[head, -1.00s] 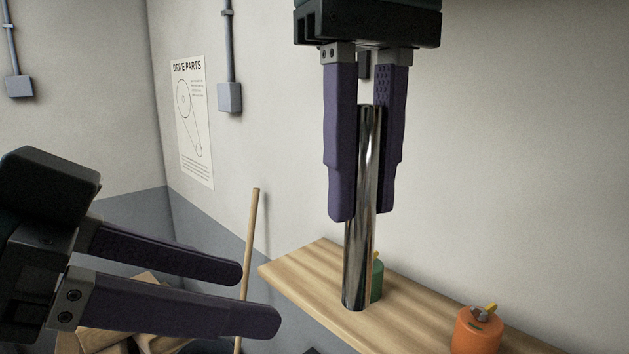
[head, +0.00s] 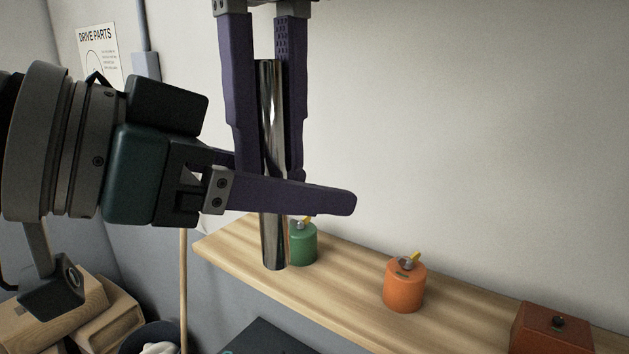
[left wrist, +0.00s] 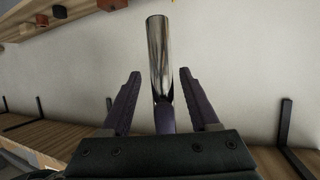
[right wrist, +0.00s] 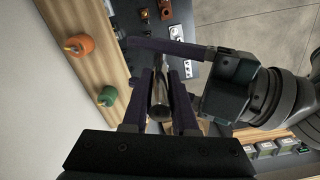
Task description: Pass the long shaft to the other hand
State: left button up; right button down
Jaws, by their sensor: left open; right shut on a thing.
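The long shaft (head: 272,110) is a shiny metal cylinder hanging nearly upright in the head view. My right gripper (head: 268,178) comes down from above and is shut on its upper part. My left gripper (head: 325,188) comes in from the left and is open, its near finger crossing in front of the shaft's lower half and its far finger behind. In the left wrist view the shaft (left wrist: 159,60) stands between the left fingers with a gap on both sides. The right wrist view shows the shaft (right wrist: 160,98) end-on between the right fingers. The shaft's lower end is free.
A wooden shelf (head: 345,285) lies behind and below the shaft. It carries a green canister (head: 303,245), an orange canister (head: 404,288) and a dark red box (head: 550,330). Wooden blocks (head: 60,310) and a wooden pole (head: 184,290) are at lower left. The wall at right is bare.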

pick_arm(q)
jog(key=shift+w+d+f, duration=0.1)
jog(key=shift+w+d, duration=0.1)
jog(key=shift+d, duration=0.1)
jog(key=shift+c, duration=0.3)
jog(key=c, duration=0.9)
jog(key=shift+s, duration=0.1)
grip_shut()
jog(key=shift+s+d, duration=0.1)
jog(key=shift+d, duration=0.05)
pick_arm(e)
jog(key=shift+w, duration=0.1)
